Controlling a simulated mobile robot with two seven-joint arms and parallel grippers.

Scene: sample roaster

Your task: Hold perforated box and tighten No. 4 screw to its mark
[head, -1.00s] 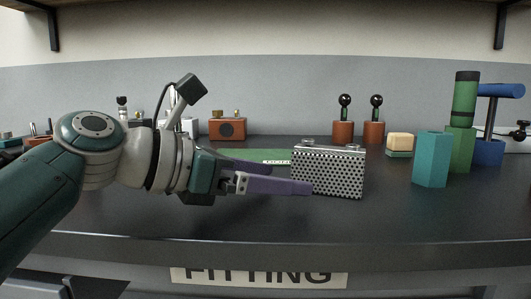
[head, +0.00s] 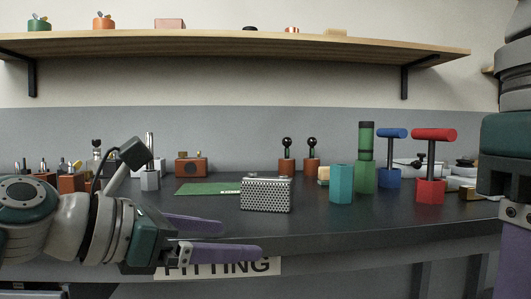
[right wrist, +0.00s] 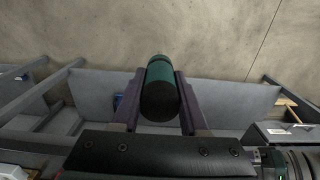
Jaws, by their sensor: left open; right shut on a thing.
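The perforated box (head: 266,195), silvery with dark holes, stands upright on the dark bench. Small knobs show at its top edge, but no No. 4 label or mark can be made out. My left gripper (head: 243,238) is open and empty, its purple fingers in front of the box, lower in the head view and apart from it. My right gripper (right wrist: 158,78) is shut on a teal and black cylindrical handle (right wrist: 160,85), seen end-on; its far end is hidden. In the head view only part of my right arm shows at the right edge.
A teal hexagonal block (head: 341,184) stands empty right of the box. Beyond it are a green holder (head: 364,178) with a green handle, a blue T-handle (head: 392,133) and a red T-handle (head: 436,135). A green mat (head: 208,189) lies behind the box.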

